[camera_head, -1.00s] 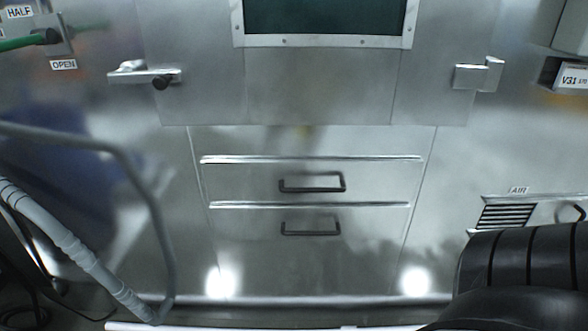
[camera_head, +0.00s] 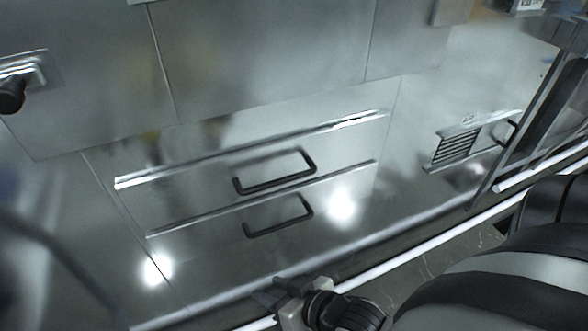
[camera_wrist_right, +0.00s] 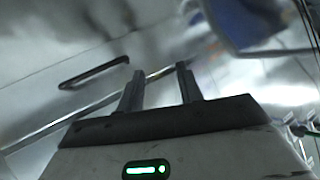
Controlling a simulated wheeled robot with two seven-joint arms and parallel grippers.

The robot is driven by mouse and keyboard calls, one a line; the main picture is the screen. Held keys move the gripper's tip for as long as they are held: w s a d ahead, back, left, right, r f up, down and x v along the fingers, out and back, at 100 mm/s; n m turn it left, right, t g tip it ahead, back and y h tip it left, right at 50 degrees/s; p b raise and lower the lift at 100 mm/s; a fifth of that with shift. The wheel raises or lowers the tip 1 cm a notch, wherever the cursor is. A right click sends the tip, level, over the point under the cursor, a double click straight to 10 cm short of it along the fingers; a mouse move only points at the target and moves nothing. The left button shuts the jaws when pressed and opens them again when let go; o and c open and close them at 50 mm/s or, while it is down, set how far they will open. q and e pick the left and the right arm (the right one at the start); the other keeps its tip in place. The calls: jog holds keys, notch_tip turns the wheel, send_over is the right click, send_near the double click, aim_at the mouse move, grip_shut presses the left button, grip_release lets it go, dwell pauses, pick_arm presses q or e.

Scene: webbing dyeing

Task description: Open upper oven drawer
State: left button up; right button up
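The upper drawer (camera_head: 200,192) is a flat, shiny steel front that looks closed. It carries a dark bracket-shaped handle (camera_head: 280,183). The lower drawer just below has a matching handle (camera_head: 282,226). My right gripper (camera_head: 276,287) is at the bottom of the head view, below both handles in the picture and apart from them. In the right wrist view my right gripper (camera_wrist_right: 157,84) has its two fingers spread with nothing between them. One dark handle (camera_wrist_right: 95,73) shows left of the fingers there; I cannot tell which drawer it belongs to. My left gripper is not in view.
A vent grille (camera_head: 457,147) is on the steel wall at right. A dark latch knob (camera_head: 12,95) sticks out at upper left. A blurred grey hose or tube (camera_head: 65,265) is at lower left. The area before the drawer fronts looks clear.

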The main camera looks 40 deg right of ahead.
jog(key=w+d+m+t+b, duration=0.15)
jog(key=d+m+t, duration=0.25)
jog(key=d+m, duration=0.4)
jog(key=m+t+b, duration=0.1)
jog(key=m+t, duration=0.3)
jog(key=m, duration=0.3)
send_near(281, 179)
jog(key=x, duration=1)
jog(key=shift+w+f, duration=0.1)
jog(key=shift+f, duration=0.3)
grip_shut()
